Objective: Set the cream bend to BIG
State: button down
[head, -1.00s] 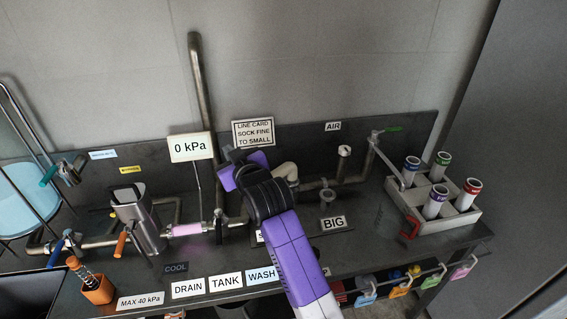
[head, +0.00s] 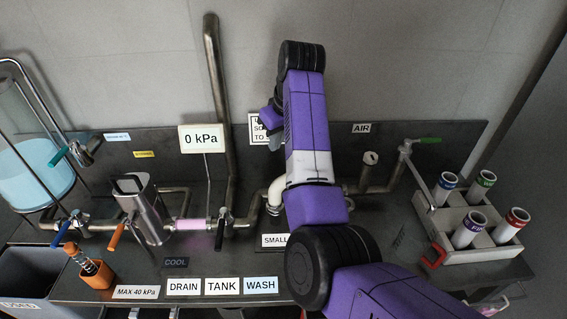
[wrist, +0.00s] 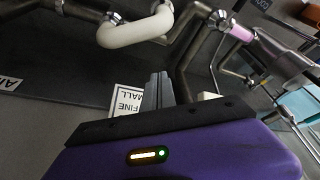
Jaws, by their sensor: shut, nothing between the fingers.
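The cream bend (head: 275,190) stands behind the SMALL label (head: 274,240) in the head view, partly hidden by my arm. In the wrist view the cream bend (wrist: 135,32) is a curved U-shaped pipe between metal fittings, ahead of my fingertips. My gripper (wrist: 159,78) is shut and empty, apart from the bend. In the head view only part of my gripper (head: 272,118) shows, beside my arm and in front of the line card. The BIG label and its port are hidden behind my arm.
A tall steel pipe (head: 219,110) and the 0 kPa display (head: 201,139) stand left of my arm. DRAIN, TANK and WASH labels lie along the front.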

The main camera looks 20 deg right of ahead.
notch_tip(320, 180, down, 10)
jog(key=p, duration=0.3)
jog(key=shift+s, duration=0.3)
dwell(0.4)
jog(key=shift+d+f, duration=0.15)
